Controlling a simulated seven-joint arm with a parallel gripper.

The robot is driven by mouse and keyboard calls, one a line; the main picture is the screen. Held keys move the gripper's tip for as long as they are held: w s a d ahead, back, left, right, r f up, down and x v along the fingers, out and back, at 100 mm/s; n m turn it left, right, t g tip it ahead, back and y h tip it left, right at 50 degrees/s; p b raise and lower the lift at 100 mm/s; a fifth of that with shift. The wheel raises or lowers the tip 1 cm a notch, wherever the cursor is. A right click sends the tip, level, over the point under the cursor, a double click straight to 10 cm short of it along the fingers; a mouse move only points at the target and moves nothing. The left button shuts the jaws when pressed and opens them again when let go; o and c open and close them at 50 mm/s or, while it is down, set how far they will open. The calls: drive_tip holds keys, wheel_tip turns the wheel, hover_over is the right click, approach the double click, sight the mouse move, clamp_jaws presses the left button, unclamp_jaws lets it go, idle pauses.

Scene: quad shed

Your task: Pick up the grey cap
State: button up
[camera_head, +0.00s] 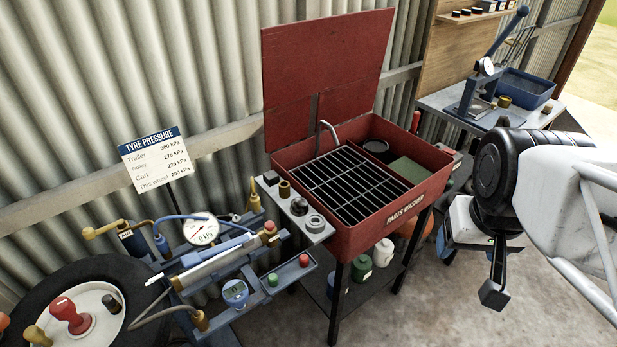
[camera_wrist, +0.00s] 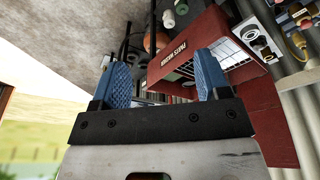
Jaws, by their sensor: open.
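My gripper (camera_head: 494,284) hangs at the right in the head view, to the right of the parts washer and apart from it. In the wrist view its two blue fingers (camera_wrist: 163,76) are spread with nothing between them. A small grey round piece (camera_head: 315,223) sits on the light side shelf (camera_head: 310,238) at the washer's left; it looks like the grey cap, though it resembles a ring. The shelf shows small at the upper right in the wrist view (camera_wrist: 262,44).
The red parts washer (camera_head: 372,240) has a raised lid (camera_head: 325,70) and a bent tap (camera_head: 328,130). Brass and dark pieces share the side shelf. A blue tyre-gauge stand (camera_head: 225,262) and a wheel (camera_head: 60,285) crowd the left. A bench with a press (camera_head: 480,92) stands behind.

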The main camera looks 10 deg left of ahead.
drive_tip(key=w+a+f+n+t+h, duration=0.3)
drive_tip(key=w+n, duration=0.6)
drive_tip(key=w+a+f+n+t+h, duration=0.2)
drive_tip(key=w+f+n+t+h, duration=0.15)
drive_tip(key=w+n, duration=0.5)
drive_tip(key=n+t+y, duration=0.4)
drive_tip(key=n+y, duration=0.6)
drive_tip(key=n, duration=1.1)
approach(299, 205)
drive_tip(key=w, duration=0.2)
drive_tip(key=shift+s+a+f+h, duration=0.1)
drive_tip(key=shift+a+f+h, duration=0.15)
drive_tip(key=shift+a, duration=0.05)
drive_tip(key=shift+x, duration=1.25)
